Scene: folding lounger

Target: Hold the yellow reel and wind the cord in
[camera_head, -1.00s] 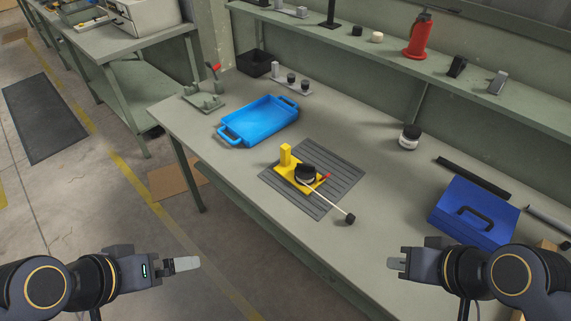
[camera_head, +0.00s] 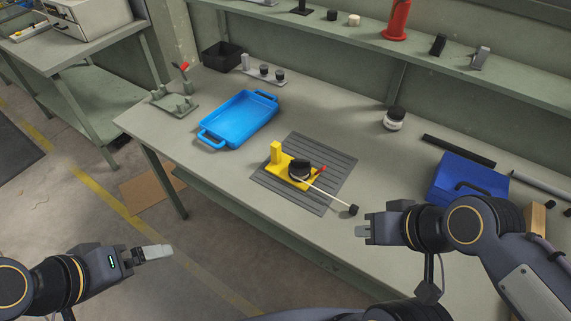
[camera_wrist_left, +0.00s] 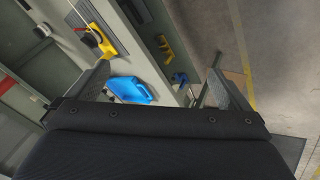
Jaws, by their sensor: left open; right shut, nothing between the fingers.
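The yellow reel (camera_head: 275,167) has a yellow base and upright block with a dark round drum on it. It sits on the grey slatted mat (camera_head: 323,198) on the workbench. A pale cord or rod (camera_head: 331,196) runs from the drum toward the front right, ending in a black knob (camera_head: 353,210). The reel also shows in the left wrist view (camera_wrist_left: 107,46). My left gripper (camera_head: 158,252) is open and empty, off the bench at the lower left. My right gripper (camera_head: 363,229) is shut and empty, just right of and below the black knob, apart from it.
A blue tray (camera_head: 205,140) lies left of the reel. A black-lidded jar (camera_head: 394,118) stands behind. The bench around the mat is mostly clear.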

